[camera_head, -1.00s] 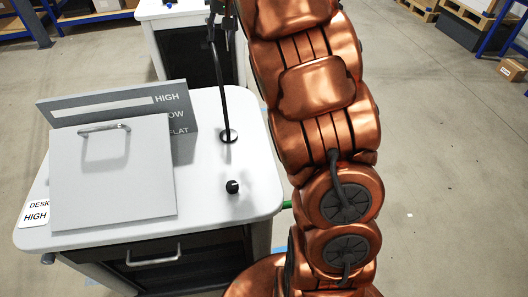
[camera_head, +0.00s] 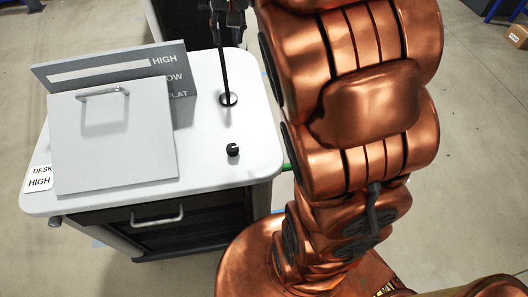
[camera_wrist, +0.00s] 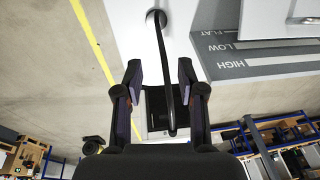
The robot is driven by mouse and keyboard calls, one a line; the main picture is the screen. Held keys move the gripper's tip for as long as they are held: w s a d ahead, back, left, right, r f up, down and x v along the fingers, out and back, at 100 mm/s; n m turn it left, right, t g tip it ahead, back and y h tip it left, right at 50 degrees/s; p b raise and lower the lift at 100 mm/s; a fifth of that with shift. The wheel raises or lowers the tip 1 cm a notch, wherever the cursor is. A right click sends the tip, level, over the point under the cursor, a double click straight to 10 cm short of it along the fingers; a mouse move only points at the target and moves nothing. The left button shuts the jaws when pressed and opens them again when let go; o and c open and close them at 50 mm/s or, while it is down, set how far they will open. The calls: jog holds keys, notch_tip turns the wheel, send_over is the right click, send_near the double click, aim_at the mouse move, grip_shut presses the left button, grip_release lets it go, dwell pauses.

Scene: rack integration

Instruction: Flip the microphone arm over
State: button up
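The microphone arm (camera_head: 224,70) is a thin black rod rising from a round black-ringed mount on the white desk top (camera_head: 206,140). Its upper end is hidden by my gripper (camera_head: 229,8), which is cut off by the top edge of the head view. In the wrist view the rod (camera_wrist: 164,62) runs from its mount down between the two fingers of my gripper (camera_wrist: 159,72). The fingers are apart, with a gap showing on both sides of the rod. The rod's near end lies close to my palm.
A grey panel with a handle (camera_head: 115,140) leans on the desk before a board marked HIGH, LOW, FLAT (camera_head: 182,75). A small black knob (camera_head: 233,149) stands near the mount. A drawer handle (camera_head: 157,218) is on the desk front. Another cabinet stands behind.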

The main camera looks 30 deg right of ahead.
jog(key=s+a+f+n+g, duration=0.1)
jog(key=s+a+f, duration=0.1)
jog(key=s, duration=0.6)
jog(key=s+a+f+n+g, duration=0.1)
jog(key=s+a+f, duration=0.2)
jog(key=s, duration=0.6)
jog(key=s+a+f+n+g, duration=0.1)
jog(key=s+a+f, duration=0.2)
jog(key=s, duration=0.6)
notch_tip(320, 180, down, 2)
jog(key=shift+s+f+n+g, duration=0.1)
jog(key=shift+s+n+g, duration=0.05)
jog(key=shift+n+g, duration=0.25)
